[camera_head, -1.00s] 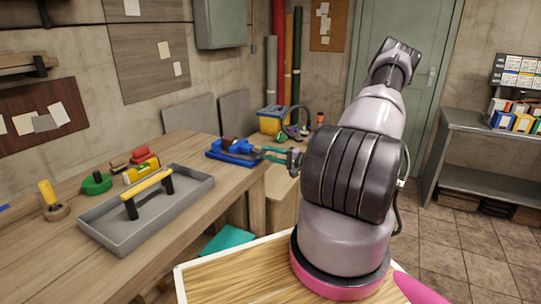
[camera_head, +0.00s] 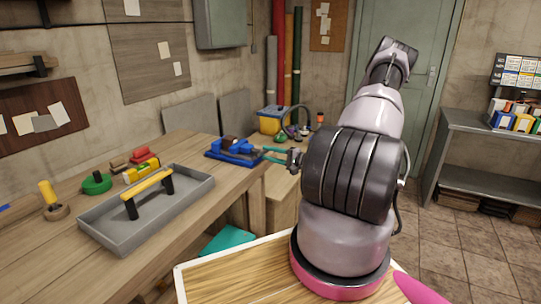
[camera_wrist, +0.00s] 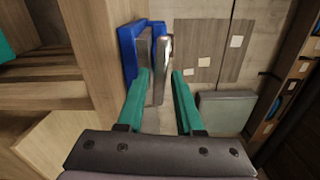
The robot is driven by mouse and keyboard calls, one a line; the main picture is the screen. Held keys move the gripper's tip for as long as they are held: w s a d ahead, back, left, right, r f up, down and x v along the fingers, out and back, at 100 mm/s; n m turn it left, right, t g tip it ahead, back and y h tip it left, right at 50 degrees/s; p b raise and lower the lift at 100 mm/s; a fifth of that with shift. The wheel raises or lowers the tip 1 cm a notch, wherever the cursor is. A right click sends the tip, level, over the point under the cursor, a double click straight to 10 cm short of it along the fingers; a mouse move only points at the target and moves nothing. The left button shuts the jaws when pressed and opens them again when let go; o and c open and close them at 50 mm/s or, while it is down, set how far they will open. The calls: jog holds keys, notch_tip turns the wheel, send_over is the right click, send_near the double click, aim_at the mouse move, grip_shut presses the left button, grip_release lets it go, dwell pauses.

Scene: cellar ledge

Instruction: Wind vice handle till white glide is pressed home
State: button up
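The blue vice (camera_head: 232,149) stands at the right end of the bench in the head view, with a dark brown piece on it. In the wrist view its blue body (camera_wrist: 129,50) is at the top, left of centre, with grey metal parts (camera_wrist: 163,62) beside it. My gripper (camera_head: 267,154) is at the vice's right side. Its two green fingers are apart in the wrist view (camera_wrist: 160,73), with a grey metal part showing in the gap. I cannot tell whether the fingers touch the vice handle. I cannot make out the white glide.
A grey tray (camera_head: 196,190) with a yellow-handled piece (camera_head: 148,186) lies left of the vice. A green round item (camera_head: 97,183) and a yellow level (camera_head: 141,170) lie farther left. A blue and yellow box (camera_head: 271,121) stands behind my gripper.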

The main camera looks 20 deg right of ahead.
jog(key=shift+d, duration=0.1)
jog(key=v, duration=0.7)
dwell(0.4)
jog(key=s+a+r+n+g+h, duration=0.1)
jog(key=s+a+r+n+g, duration=0.4)
jog(key=a+r, duration=0.4)
jog(key=s+a+r+n+g+h, duration=0.1)
jog(key=s+a+r+n+g, duration=0.2)
jog(key=a+r+g, duration=0.6)
jog(key=s+r+t+h, duration=0.7)
jog(key=s+r, duration=0.8)
jog(key=r, duration=0.4)
jog(key=shift+a, duration=0.35)
